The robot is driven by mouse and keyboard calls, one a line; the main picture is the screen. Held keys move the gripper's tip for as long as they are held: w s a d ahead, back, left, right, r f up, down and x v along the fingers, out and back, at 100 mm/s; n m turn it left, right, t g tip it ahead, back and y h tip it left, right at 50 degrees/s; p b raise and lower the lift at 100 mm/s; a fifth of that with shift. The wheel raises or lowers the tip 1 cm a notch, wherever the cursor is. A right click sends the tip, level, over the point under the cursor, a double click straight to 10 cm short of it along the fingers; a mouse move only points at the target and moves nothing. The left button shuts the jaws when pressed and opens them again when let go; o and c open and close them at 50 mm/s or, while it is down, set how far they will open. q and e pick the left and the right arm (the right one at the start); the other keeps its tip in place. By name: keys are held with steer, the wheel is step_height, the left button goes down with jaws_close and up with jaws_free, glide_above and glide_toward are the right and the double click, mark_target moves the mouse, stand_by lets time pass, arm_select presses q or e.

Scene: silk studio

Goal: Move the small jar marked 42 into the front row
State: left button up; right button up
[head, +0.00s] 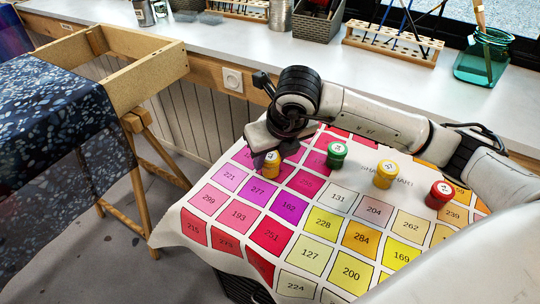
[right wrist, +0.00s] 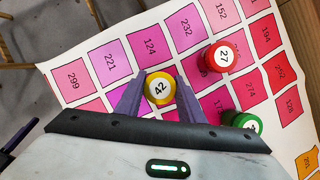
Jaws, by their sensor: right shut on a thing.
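The small jar marked 42 (right wrist: 160,90) is yellow with a white round lid label and sits between my right gripper's two fingers (right wrist: 158,92) in the right wrist view. In the head view this yellow jar (head: 271,168) shows just below my right gripper (head: 268,155), which is shut on it. It is upright over the pink and purple squares of the colour chart (head: 223,228). I cannot tell whether its base touches the chart. A red jar marked 27 (right wrist: 221,57) stands beyond it to the right in the wrist view. My left gripper is out of view.
A green jar (head: 337,155), a yellow jar (head: 386,175) and a red jar (head: 438,195) stand apart on the chart, right of my gripper. The chart's front-left squares are clear. A counter (head: 225,52) with racks runs behind; a wooden trestle frame (head: 150,75) stands left.

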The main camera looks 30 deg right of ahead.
steer(key=shift+f, duration=0.1)
steer(key=o, duration=1.1)
steer(key=shift+p+v, duration=0.5)
steer(key=shift+v, duration=5.65)
steer(key=shift+w, duration=0.1)
